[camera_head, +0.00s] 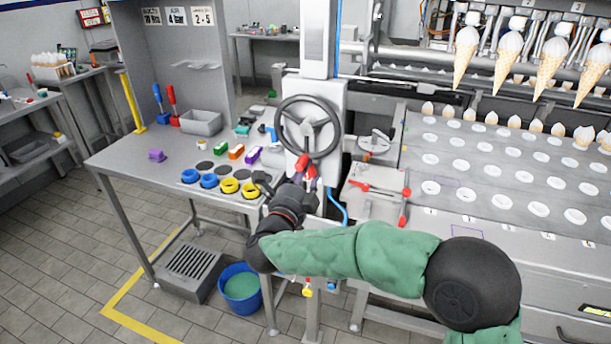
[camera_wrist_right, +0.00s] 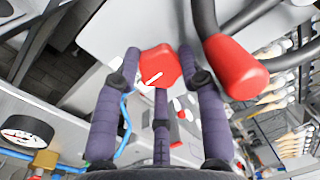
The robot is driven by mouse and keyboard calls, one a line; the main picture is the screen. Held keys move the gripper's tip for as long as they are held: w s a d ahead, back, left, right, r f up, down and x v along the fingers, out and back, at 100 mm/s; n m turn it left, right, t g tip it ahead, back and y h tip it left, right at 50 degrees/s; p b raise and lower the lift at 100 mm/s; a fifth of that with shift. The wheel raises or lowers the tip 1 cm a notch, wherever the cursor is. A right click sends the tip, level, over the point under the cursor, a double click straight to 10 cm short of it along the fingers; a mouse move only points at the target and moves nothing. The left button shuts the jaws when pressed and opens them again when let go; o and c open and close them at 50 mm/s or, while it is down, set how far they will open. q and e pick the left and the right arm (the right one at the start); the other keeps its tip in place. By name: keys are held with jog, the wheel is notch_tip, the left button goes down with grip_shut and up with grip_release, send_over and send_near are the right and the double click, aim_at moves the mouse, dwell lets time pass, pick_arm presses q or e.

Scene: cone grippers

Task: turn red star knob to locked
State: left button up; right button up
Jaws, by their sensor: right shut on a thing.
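The red star knob (camera_wrist_right: 158,66) shows in the right wrist view, with a short white line on its face. My right gripper (camera_wrist_right: 160,80) has its purple-grey padded fingers around the knob and is shut on it. In the head view my right gripper (camera_head: 299,188) is below the big black handwheel (camera_head: 309,127), at the front of the white machine column. There the gripper and the handwheel's red handle largely hide the knob. I cannot read any lock marking beside it. My left gripper is not in view.
The handwheel's red handle (camera_wrist_right: 238,68) is close beside my right gripper's fingers. A gauge (camera_wrist_right: 27,131) and blue hose lie at lower left in the wrist view. A table (camera_head: 120,165) with coloured rings stands left; a cone conveyor (camera_head: 480,170) stands right.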

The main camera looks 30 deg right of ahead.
jog(key=shift+m, duration=0.4)
jog(key=o, duration=1.1)
jog(key=shift+o, duration=0.2)
jog(key=shift+s+a, duration=0.1)
jog(key=v, duration=0.8)
jog(key=shift+f, duration=0.2)
